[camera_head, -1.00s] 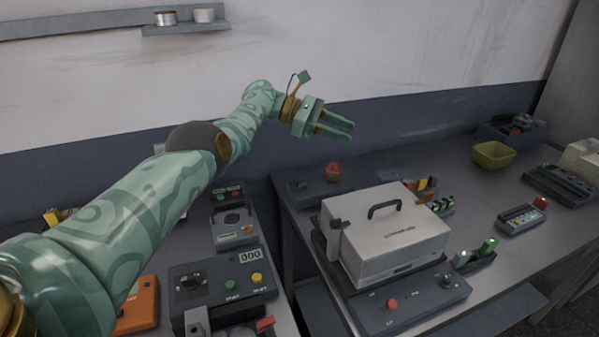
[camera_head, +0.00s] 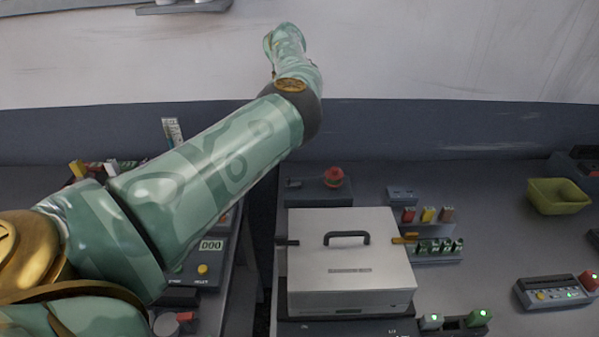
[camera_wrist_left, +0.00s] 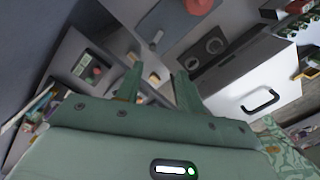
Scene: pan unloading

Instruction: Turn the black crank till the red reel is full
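I cannot make out a black crank or a red reel for certain. A red rounded piece (camera_head: 334,177) sits on a dark low box at the back of the right table; whether it is the reel I cannot tell. A white case (camera_head: 350,262) with a black lid handle (camera_head: 347,238) stands in front of it, and a dark piece (camera_head: 286,242) sticks out at its left side. In the left wrist view my left gripper (camera_wrist_left: 157,88) is open and empty above the tables. In the head view it is hidden beyond my raised forearm. My right gripper is out of view.
A yellow-green bowl (camera_head: 558,196) stands at the back right. A keypad device (camera_head: 556,292) and several small coloured blocks (camera_head: 428,214) lie right of the case. A counter panel (camera_head: 211,246) is on the left table. A gap separates the tables.

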